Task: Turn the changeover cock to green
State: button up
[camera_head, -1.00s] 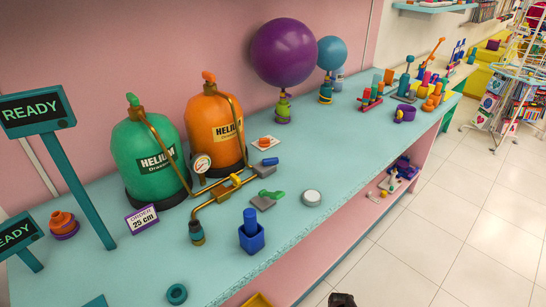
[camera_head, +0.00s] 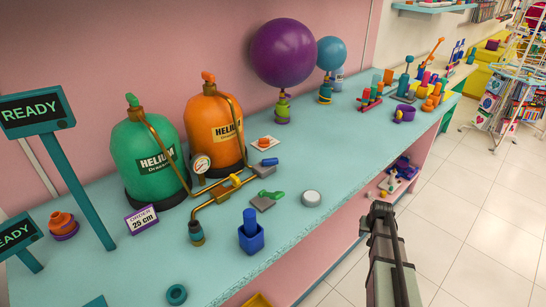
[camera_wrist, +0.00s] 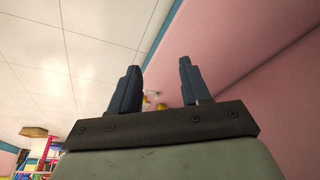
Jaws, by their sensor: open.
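The green helium cylinder (camera_head: 149,160) and the orange helium cylinder (camera_head: 215,130) stand side by side on the counter against the pink wall. A brass manifold (camera_head: 213,197) with a round gauge (camera_head: 201,164) runs in front of them. A yellow piece (camera_head: 236,181) on the manifold looks like the changeover cock; which cylinder it points to cannot be told. My gripper (camera_head: 381,208) is off the counter's front edge, right of and well apart from the cock. The wrist view shows its two fingers (camera_wrist: 157,82) spread and empty.
On the turquoise counter (camera_head: 310,165), a green-handled lever (camera_head: 270,195), a blue block holder (camera_head: 251,235) and a white disc (camera_head: 311,198) stand near the manifold. An order card (camera_head: 142,219) and READY signs (camera_head: 36,112) are at left. Balloons (camera_head: 283,52) stand behind.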

jog(key=w+d+r+t+h, duration=0.15)
jog(key=w+d+r, duration=0.35)
jog(key=r, duration=0.6)
jog(key=w+d+r+t, duration=0.2)
jog(key=w+d+r, duration=0.35)
jog(key=r, duration=0.45)
jog(key=w+d+r+t+h, duration=0.15)
jog(key=w+d+r, duration=0.4)
jog(key=r, duration=0.55)
jog(key=w+a+r+n+g+y, duration=0.25)
jog(key=a+n, duration=0.35)
jog(key=a, duration=1.1)
jog(key=n+g+y, duration=0.1)
jog(key=n+g, duration=0.5)
jog(key=n, duration=1.1)
send_near(273, 159)
notch_tip(273, 159, down, 9)
jog(key=shift+r, duration=0.1)
